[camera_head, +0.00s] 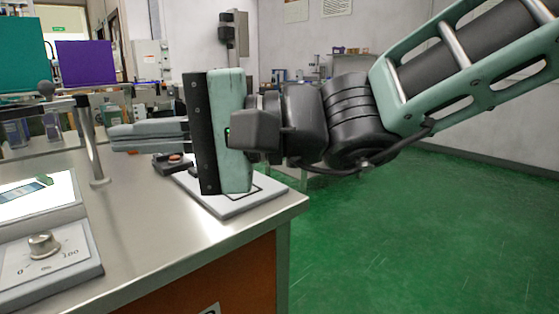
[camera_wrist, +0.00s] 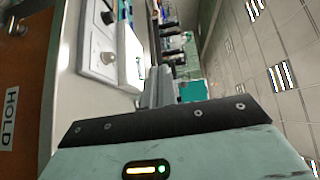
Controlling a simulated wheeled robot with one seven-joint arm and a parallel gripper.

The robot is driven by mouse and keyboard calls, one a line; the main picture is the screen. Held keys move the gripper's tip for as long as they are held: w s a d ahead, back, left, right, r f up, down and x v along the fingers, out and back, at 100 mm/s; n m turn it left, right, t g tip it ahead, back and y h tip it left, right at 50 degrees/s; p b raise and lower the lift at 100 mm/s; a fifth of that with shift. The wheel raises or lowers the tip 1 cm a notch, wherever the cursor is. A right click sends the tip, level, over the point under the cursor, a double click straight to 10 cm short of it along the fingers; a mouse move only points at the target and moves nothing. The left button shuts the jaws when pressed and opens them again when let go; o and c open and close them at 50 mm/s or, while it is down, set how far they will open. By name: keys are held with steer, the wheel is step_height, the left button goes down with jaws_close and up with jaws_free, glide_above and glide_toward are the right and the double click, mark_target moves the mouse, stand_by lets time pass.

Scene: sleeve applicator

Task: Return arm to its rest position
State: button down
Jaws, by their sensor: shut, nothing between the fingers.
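My gripper (camera_head: 112,139) is stretched out sideways over the metal bench, its fingers pointing left in the head view. The fingers are together and hold nothing. In the wrist view the shut fingers (camera_wrist: 158,86) show beyond the dark plate of my gripper's body. My arm comes in from the upper right of the head view. A pale flat pad (camera_head: 238,207) lies on the bench below my gripper's body, partly hidden by it. A small dark holder with a copper-coloured top (camera_head: 174,158) sits just behind the pad, below the fingers.
The metal bench (camera_head: 160,235) has a bare stretch at its front. A control panel with a knob (camera_head: 44,245) and a lit screen (camera_head: 38,197) stand at left. A metal post (camera_head: 90,145) rises near the fingertips. Green floor (camera_head: 420,235) is open at right.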

steer(key=s+d+f+n+g+h, duration=0.1)
steer(key=s+d+f+h, duration=0.2)
steer(key=f, duration=0.2)
steer(key=s+d+f+n+h, duration=0.2)
steer(key=d+f+h, duration=0.1)
steer(key=f, duration=0.3)
steer(key=s+d+f+n+g+h, duration=0.1)
steer(key=s+d+f+h, duration=0.2)
steer(key=f, duration=0.2)
steer(key=d+f+n+t+h, duration=0.15)
steer(key=d+f+h, duration=0.3)
steer(key=d, duration=0.45)
steer(key=d+f+n+t+h, duration=0.1)
steer(key=d+f+n+h, duration=0.15)
steer(key=d+f, duration=0.45)
step_height(320, 180, up, 26)
steer(key=d+m+p, duration=0.1)
steer(key=d+p, duration=0.1)
steer(key=p, duration=2.3)
steer(key=shift+w+d+r+h, duration=0.15)
steer(key=shift+w+r+h, duration=0.15)
steer(key=shift+h, duration=0.1)
steer(key=shift+t, duration=0.25)
